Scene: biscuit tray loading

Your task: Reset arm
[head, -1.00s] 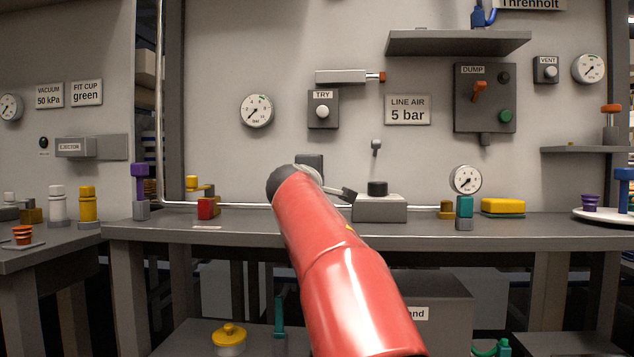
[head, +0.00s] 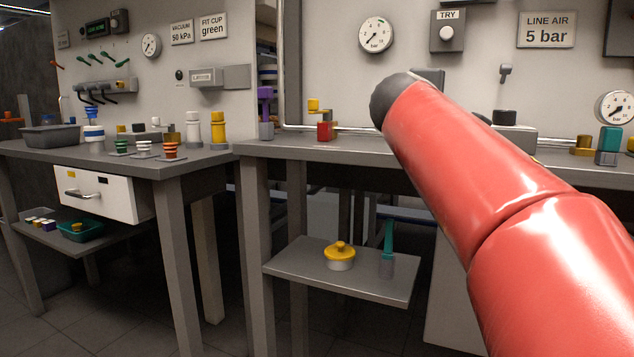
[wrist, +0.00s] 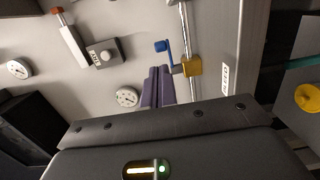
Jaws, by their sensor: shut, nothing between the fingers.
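My red arm (head: 500,190) crosses the right half of the head view, rising from the lower right to a dark joint in front of the back bench. My gripper is not visible in the head view. In the wrist view, my gripper (wrist: 156,86) shows as two purple fingers lying together, shut and empty. The dark gripper body (wrist: 90,150) with a lit indicator fills the bottom of that view. The fingers point towards the wall panel, which appears turned on its side. No contact between the fingers and anything shows.
The left bench (head: 170,166) bears cups, bottles and a grey tray (head: 50,137). Floor between the benches looks clear.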

